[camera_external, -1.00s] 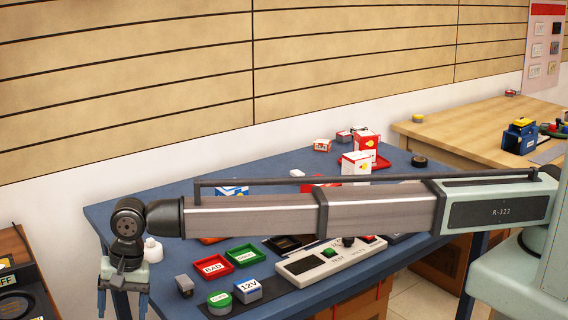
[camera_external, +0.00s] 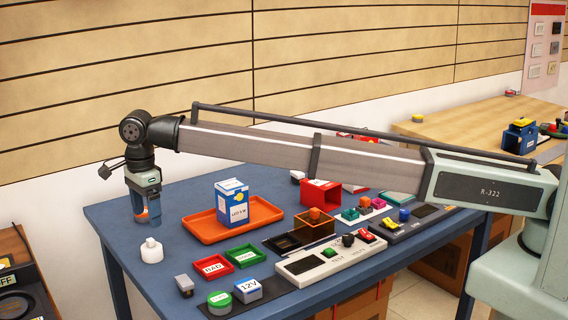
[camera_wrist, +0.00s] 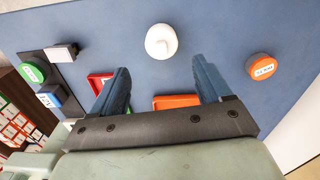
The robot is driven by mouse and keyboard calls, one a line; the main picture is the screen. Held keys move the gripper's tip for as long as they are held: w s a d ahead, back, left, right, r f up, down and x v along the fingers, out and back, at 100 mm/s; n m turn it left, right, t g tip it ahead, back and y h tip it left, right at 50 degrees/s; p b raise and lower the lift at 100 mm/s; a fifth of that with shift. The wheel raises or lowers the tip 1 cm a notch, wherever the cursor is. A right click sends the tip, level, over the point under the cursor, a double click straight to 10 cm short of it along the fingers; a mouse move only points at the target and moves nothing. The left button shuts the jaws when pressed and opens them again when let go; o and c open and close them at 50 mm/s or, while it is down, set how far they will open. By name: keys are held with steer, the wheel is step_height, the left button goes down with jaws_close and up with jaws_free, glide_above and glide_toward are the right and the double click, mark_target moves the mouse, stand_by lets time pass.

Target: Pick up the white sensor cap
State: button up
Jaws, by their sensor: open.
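The white sensor cap (camera_external: 151,252) is a white, round-based piece with a smaller knob on top. It stands upright near the left end of the blue table. In the wrist view the cap (camera_wrist: 161,41) lies just beyond the fingertips, midway between them. My gripper (camera_external: 147,221) points down above the table's left end, above and behind the cap in the external view. In the wrist view my gripper (camera_wrist: 160,65) has its two blue fingers spread apart with nothing between them.
An orange round piece (camera_wrist: 262,67) lies right of the cap in the wrist view. An orange tray (camera_external: 190,232) with a blue-white box (camera_external: 232,204), a red tray (camera_external: 212,268) and a grey block (camera_external: 184,284) are nearby. The blue surface immediately around the cap is clear.

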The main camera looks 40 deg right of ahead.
mark_target(150, 239)
step_height(150, 239, down, 10)
steer(key=shift+w+f, duration=0.1)
steer(key=shift+f, duration=0.05)
stand_by(0.5)
steer(key=shift+c, duration=0.2)
steer(key=c, duration=0.9)
